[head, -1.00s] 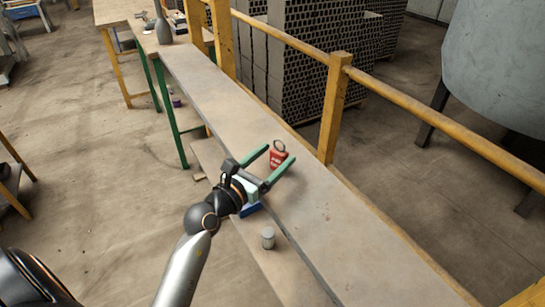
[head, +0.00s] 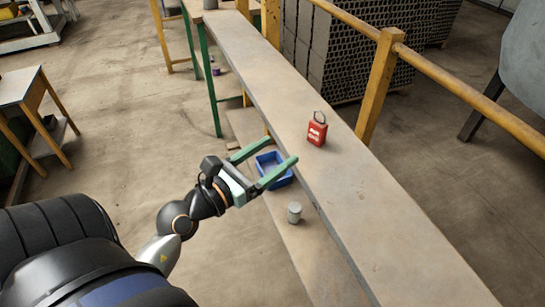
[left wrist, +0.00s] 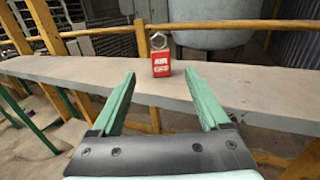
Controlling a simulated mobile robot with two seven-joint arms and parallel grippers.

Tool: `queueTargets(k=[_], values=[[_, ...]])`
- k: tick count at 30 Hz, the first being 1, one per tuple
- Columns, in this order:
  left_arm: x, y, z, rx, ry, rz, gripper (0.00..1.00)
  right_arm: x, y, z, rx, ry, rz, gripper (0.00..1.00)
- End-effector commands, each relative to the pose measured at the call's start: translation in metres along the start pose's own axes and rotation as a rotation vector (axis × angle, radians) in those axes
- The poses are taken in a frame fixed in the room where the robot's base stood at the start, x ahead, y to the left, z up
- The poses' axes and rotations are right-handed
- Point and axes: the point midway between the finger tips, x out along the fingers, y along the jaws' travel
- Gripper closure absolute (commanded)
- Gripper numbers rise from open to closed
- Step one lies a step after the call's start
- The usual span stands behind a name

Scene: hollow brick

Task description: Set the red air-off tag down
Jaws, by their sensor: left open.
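The red air-off tag (head: 317,131), with a dark ring at its top, stands upright on the long worn bench top (head: 350,190). In the left wrist view the tag (left wrist: 161,63) shows white lettering and stands beyond the fingertips, between them in the picture. My left gripper (head: 265,159) is open and empty, apart from the tag, to its left in the head view. Its two green fingers (left wrist: 160,85) also show in the left wrist view. My right gripper is not in view.
A blue tray (head: 284,181) and a grey can (head: 294,212) sit on a lower shelf beside the bench. A yellow railing (head: 430,66) with a post runs along the bench's far side. The bench top around the tag is clear.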

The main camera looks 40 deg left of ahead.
Motion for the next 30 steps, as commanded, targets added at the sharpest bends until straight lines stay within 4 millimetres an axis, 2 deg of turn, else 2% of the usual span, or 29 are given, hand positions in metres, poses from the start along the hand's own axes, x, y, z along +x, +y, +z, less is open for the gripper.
queueTargets(k=[5,11,14,17,23,26,30], values=[[0.0,-0.008,-0.003,-0.167,-0.03,-0.028,0.21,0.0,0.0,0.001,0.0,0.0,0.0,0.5],[0.004,-0.02,-0.019,-0.724,-0.094,-0.061,0.21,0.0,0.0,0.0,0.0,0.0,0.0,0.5],[0.005,-0.019,-0.038,-1.042,-0.106,-0.041,0.21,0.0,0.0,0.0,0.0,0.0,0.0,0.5],[0.005,-0.018,-0.064,-1.36,-0.102,0.011,0.21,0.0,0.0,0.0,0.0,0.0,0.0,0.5],[-0.004,-0.023,-0.14,-1.972,-0.055,0.217,0.21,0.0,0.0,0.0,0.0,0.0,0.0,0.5],[-0.016,-0.035,-0.186,-2.257,-0.017,0.383,0.21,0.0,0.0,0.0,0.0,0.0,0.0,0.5],[-0.041,-0.063,-0.249,-2.601,0.044,0.667,0.21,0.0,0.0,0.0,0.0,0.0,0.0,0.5]])
